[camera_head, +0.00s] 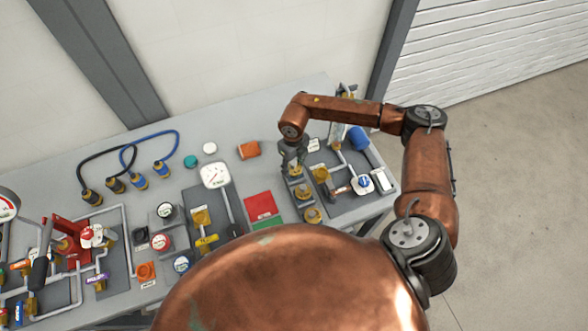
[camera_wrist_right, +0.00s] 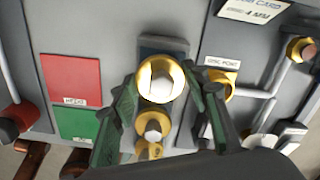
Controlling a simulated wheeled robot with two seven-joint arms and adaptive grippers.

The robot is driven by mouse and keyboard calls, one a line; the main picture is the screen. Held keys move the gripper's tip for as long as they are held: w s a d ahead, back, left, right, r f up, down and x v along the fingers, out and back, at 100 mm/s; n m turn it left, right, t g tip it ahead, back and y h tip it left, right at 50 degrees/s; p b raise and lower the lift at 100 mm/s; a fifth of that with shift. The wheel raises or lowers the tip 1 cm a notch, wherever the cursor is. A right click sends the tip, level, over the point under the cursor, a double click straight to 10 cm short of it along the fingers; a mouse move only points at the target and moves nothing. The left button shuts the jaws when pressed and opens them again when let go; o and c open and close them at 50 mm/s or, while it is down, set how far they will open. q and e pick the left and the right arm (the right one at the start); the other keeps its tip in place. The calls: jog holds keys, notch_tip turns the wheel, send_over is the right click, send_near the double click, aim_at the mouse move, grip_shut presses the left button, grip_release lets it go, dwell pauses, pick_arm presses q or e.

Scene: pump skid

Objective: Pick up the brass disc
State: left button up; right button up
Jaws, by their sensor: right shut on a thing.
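My right gripper (camera_head: 292,160) points down over a dark stand at the right part of the bench. In the wrist view its fingers (camera_wrist_right: 160,78) are shut on the brass disc (camera_wrist_right: 172,66), a round gold piece with a pale centre, one finger on each side. Whether the disc still touches the stand (camera_wrist_right: 150,45) cannot be told. Smaller brass pieces (camera_wrist_right: 153,135) sit in a row below it in the wrist view; in the head view two brass pieces (camera_head: 312,215) show in front of the gripper. My left gripper is not in view.
A red pad (camera_head: 260,205) and a green pad (camera_wrist_right: 75,125) lie left of the stand. A panel with pipes, a blue cylinder (camera_head: 358,138) and a "disc point" brass fitting (camera_wrist_right: 222,86) is close on the right. Bare bench (camera_head: 228,132) lies behind.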

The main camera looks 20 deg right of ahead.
aim_at(294, 164)
jog(key=shift+r, duration=0.1)
jog(key=shift+w+r, duration=0.1)
jog(key=shift+r, duration=0.35)
notch_tip(294, 164, up, 2)
jog(key=shift+r+b, duration=0.15)
jog(key=shift+b, duration=0.5)
jog(key=s+a+r+b, duration=0.2)
jog(key=s+r, duration=0.7)
jog(key=s, duration=0.5)
jog(key=shift+a+r, duration=0.35)
jog(key=shift+w, duration=0.15)
